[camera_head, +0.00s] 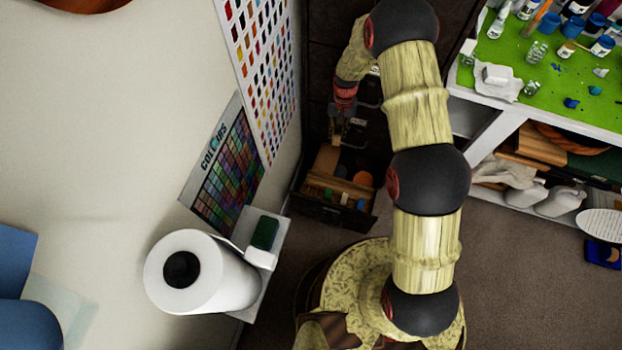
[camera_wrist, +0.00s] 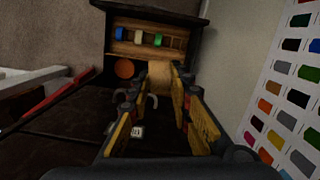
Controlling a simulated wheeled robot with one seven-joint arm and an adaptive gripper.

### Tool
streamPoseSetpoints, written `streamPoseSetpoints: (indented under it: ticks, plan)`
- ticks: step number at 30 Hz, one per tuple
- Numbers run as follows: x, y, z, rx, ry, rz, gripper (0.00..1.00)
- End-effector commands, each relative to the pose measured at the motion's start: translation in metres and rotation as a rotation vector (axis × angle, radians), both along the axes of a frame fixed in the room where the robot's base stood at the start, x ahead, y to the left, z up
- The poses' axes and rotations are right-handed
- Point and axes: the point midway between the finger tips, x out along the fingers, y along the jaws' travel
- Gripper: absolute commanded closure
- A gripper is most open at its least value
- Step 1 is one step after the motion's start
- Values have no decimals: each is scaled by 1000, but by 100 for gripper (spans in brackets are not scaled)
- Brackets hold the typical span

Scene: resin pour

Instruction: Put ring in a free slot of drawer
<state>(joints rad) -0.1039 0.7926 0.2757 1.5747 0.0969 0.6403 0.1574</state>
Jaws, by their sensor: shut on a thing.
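The open drawer (camera_head: 330,212) stands low beside the wall, below my gripper (camera_head: 338,132). In the wrist view the drawer (camera_wrist: 197,45) is at the top, with a wooden slotted holder (camera_wrist: 122,47) across its far part. Small coloured pieces sit in the holder: a blue one (camera_wrist: 120,33), a cream one (camera_wrist: 138,37) and a green one (camera_wrist: 157,40). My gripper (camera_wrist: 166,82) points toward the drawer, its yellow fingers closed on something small. The ring cannot be made out clearly between the fingertips. A pale wooden surface shows behind the tips.
An orange round thing (camera_wrist: 124,68) lies in the drawer near the fingers. A colour chart (camera_head: 262,70) hangs on the wall. A paper roll (camera_head: 205,275) stands left, and a cluttered green-topped table (camera_head: 520,70) right.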

Motion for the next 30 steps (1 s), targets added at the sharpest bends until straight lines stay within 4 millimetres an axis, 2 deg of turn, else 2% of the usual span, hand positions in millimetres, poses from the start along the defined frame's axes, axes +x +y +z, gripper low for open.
streamPoseSetpoints:
  ticks: [1,7,12,15,18,21,24,30]
  plan:
    - [1,9,-33,0,6,-12,90]
    - [4,39,-130,1,8,-76,90]
    - [-3,62,-214,-3,8,-131,90]
    - [-8,73,-256,-7,8,-160,90]
    - [-14,81,-289,-10,8,-182,90]
    - [-18,86,-310,-12,5,-198,90]
    - [-21,88,-322,-13,5,-209,90]
    - [-22,89,-332,-13,4,-213,90]
